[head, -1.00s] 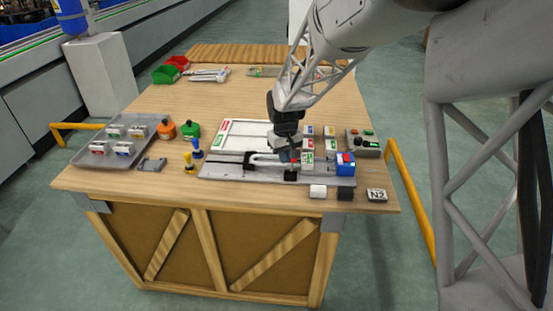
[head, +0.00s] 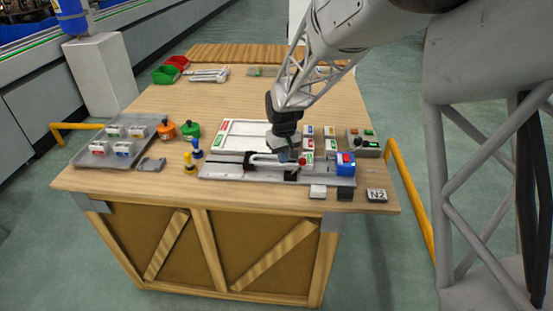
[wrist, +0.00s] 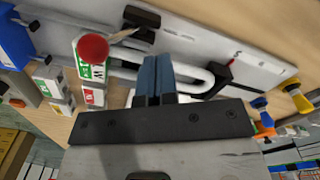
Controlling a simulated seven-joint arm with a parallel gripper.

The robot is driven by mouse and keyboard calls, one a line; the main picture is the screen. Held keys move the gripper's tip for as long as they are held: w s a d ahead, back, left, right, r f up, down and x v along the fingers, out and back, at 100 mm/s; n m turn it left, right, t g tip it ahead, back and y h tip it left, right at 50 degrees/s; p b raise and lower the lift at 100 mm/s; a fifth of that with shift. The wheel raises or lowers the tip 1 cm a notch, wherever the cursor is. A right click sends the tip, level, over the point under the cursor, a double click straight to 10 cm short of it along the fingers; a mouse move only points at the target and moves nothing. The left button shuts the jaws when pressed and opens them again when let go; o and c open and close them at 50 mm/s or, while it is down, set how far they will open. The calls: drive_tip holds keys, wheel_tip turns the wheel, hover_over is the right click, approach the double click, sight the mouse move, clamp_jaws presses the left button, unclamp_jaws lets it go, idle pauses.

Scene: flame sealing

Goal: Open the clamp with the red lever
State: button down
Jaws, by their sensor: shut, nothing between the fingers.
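The red lever's ball knob (head: 302,161) shows just right of my gripper (head: 287,158) in the head view. In the wrist view the red knob (wrist: 93,48) is left of my fingers, apart from them, and a thin rod runs from it to a black clamp block (wrist: 141,20). That block also shows in the head view (head: 291,176) at the fixture's front. My gripper's blue fingertips (wrist: 157,66) are together, with nothing between them, over a pale bent tube (wrist: 195,76). Whether the clamp is open is unclear.
The grey fixture plate (head: 230,172) carries a blue box with a red button (head: 346,163) at its right end. Small labelled blocks (head: 330,144) stand behind it. A grey tray (head: 82,155), orange and green bottles, and blue and yellow pieces are to the left.

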drive_tip(key=shift+r, duration=0.15)
wheel_tip(320, 180, up, 8)
idle(1.5)
drive_tip(key=shift+d, duration=0.1)
drive_tip(key=s+d+r+m+t, duration=0.1)
drive_tip(key=s+d+r+m, duration=0.1)
drive_tip(key=s+d+r, duration=0.45)
drive_tip(key=s+d+r+m, duration=0.1)
drive_tip(key=s+d+r, duration=0.2)
drive_tip(key=s+d, duration=0.65)
drive_tip(key=s+d+m, duration=0.1)
drive_tip(key=s+d, duration=0.2)
drive_tip(key=s, duration=0.8)
drive_tip(key=s+d+m+t, duration=0.1)
drive_tip(key=s+d+m, duration=0.1)
drive_tip(key=s, duration=0.9)
drive_tip(key=shift+s+d+f+t, duration=0.15)
drive_tip(key=shift+d+f+t, duration=0.15)
drive_tip(key=shift+d, duration=0.6)
